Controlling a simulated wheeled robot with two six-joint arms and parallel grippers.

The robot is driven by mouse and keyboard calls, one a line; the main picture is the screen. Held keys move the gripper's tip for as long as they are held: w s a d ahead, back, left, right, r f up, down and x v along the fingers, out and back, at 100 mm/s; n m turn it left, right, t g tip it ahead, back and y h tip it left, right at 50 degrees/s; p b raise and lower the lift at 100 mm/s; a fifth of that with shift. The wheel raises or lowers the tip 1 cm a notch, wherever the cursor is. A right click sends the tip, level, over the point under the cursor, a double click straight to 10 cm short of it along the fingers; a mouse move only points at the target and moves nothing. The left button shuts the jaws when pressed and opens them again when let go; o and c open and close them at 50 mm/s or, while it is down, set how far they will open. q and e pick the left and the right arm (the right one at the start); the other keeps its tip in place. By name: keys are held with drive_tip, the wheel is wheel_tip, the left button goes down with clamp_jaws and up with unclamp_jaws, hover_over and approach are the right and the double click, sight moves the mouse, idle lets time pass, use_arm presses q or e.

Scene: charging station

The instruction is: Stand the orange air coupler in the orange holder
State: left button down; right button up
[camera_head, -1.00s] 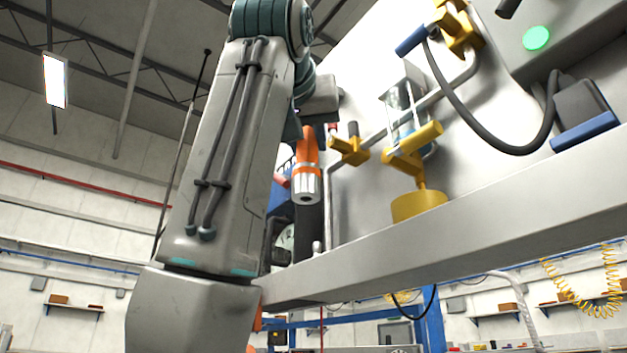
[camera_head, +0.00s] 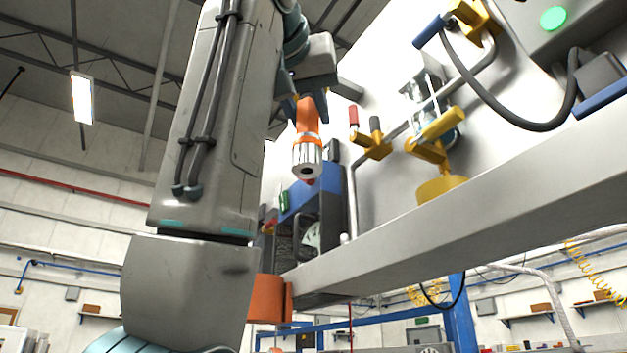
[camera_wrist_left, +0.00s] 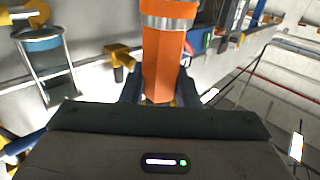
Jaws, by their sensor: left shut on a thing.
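The orange air coupler (camera_head: 308,118) has an orange body and a silver end (camera_head: 307,158), which points down in the head view. My left gripper (camera_head: 310,98) is shut on its upper part and holds it in the air above the grey shelf. The coupler (camera_wrist_left: 166,60) also stands between the fingers of my left gripper (camera_wrist_left: 160,92) in the left wrist view. An orange cylindrical piece (camera_head: 266,298), which looks like the orange holder, shows at the shelf's left end, below the coupler and apart from it. My left arm partly hides it. My right gripper is not in view.
The grey shelf (camera_head: 470,180) runs across the head view. Behind the coupler are a blue-and-black device (camera_head: 318,205) and a yellow valve (camera_head: 374,147). A yellow fixture (camera_head: 440,188) stands farther right, with a black cable (camera_head: 500,118) above.

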use_arm(q)
drive_tip(key=w+a+p, duration=0.3)
drive_tip(key=w+a, duration=0.5)
drive_tip(key=w, duration=0.6)
drive_tip(key=shift+a, duration=0.35)
idle(1.2)
drive_tip(key=shift+s+f, duration=0.1)
drive_tip(key=shift+f, duration=0.1)
wheel_tip(320, 180, down, 14)
drive_tip(key=w+b, duration=0.1)
drive_tip(key=b, duration=1.1)
idle(1.0)
drive_tip(key=shift+w+d, duration=0.1)
drive_tip(key=c, duration=1)
unclamp_jaws()
drive_tip(key=shift+f, duration=0.1)
drive_tip(key=shift+c, duration=0.2)
drive_tip(key=s+a+b, duration=0.1)
drive_tip(key=s+b, duration=0.1)
drive_tip(key=s, duration=0.8)
drive_tip(key=shift+s+a+b, duration=0.35)
